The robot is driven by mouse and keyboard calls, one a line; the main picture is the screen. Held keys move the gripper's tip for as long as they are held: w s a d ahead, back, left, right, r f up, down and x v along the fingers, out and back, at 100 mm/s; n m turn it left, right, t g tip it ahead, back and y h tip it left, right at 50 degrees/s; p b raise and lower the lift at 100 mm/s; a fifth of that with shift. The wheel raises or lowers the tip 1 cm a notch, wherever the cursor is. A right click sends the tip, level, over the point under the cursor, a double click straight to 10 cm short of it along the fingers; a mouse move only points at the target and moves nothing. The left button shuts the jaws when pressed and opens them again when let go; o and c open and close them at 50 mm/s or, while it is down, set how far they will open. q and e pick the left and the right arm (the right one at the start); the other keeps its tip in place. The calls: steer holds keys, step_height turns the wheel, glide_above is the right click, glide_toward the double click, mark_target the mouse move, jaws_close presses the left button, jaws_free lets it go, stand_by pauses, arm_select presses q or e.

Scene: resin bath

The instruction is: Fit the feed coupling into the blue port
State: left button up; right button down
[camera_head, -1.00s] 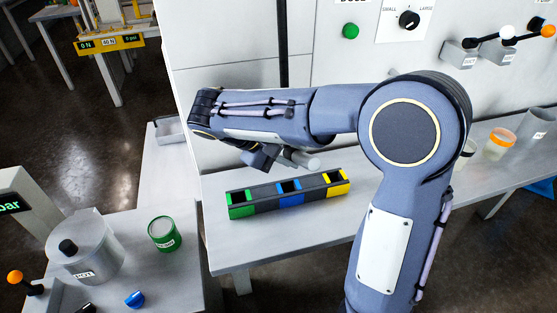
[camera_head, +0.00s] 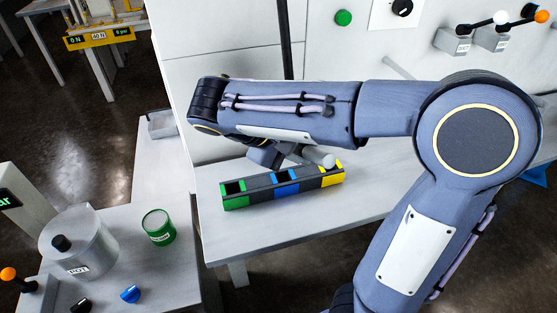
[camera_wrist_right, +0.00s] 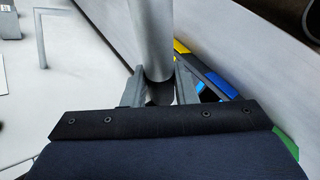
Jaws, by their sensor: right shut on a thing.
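The port block (camera_head: 255,196) is a dark bar on the bench with a green port (camera_head: 232,188), a blue port (camera_head: 283,178) and a yellow port (camera_head: 331,178). My right gripper (camera_head: 290,155) is shut on a light grey cylinder, the feed coupling (camera_head: 320,158). In the head view the coupling overlaps the block between the blue and yellow ports; its height above them is unclear. In the right wrist view the coupling (camera_wrist_right: 152,40) stands between the two fingers (camera_wrist_right: 160,88), with the block's yellow and blue parts partly hidden behind. My left gripper is out of view.
A side table at the left holds a grey pot (camera_head: 80,240), a green can (camera_head: 159,226) and a blue knob (camera_head: 130,293). A grey tray (camera_head: 162,124) sits behind. The wall panel (camera_head: 225,100) rises behind the block. The bench in front of the block is clear.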

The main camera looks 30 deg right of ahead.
steer(key=w+f, duration=0.2)
steer(key=w, duration=0.1)
steer(key=w+f+p, duration=0.1)
steer(key=w+f, duration=0.2)
steer(key=w, duration=0.1)
steer(key=w+f, duration=0.3)
steer(key=w, duration=0.1)
steer(key=shift+w+a+p, duration=0.15)
steer(key=shift+a+p, duration=0.2)
steer(key=shift+p, duration=0.05)
steer(key=shift+w+f, duration=0.15)
steer(key=shift+f, duration=0.05)
steer(key=f, duration=0.3)
steer(key=shift+w+f+p, duration=0.1)
steer(key=shift+w+p, duration=0.25)
steer(key=shift+w, duration=0.05)
steer(key=shift+f, duration=0.15)
steer(key=shift+f, duration=0.1)
steer(key=shift+f, duration=0.15)
steer(key=c, duration=1.2)
jaws_free()
steer(key=shift+o, duration=0.2)
